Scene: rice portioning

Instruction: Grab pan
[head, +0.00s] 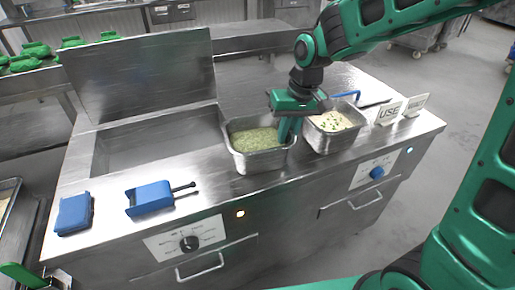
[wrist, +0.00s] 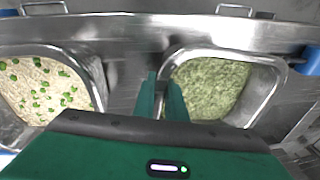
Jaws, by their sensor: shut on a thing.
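Two steel pans sit in the counter. The pan with green food (head: 262,162) is left of the pan with pale rice and green bits (head: 328,147) in the head view. In the wrist view the green-food pan (wrist: 268,82) is at right and the rice pan (wrist: 90,72) at left. My gripper (head: 287,134) points down at the green-food pan's right rim, on the side facing the rice pan. In the wrist view my gripper's fingers (wrist: 163,95) are close together on either side of that rim, shut on it. The fingers hide the gripped part of the rim.
The steel counter (head: 225,192) has an empty well (head: 150,140) with a raised lid (head: 140,75) at left. Small signs (head: 390,112) stand at right.

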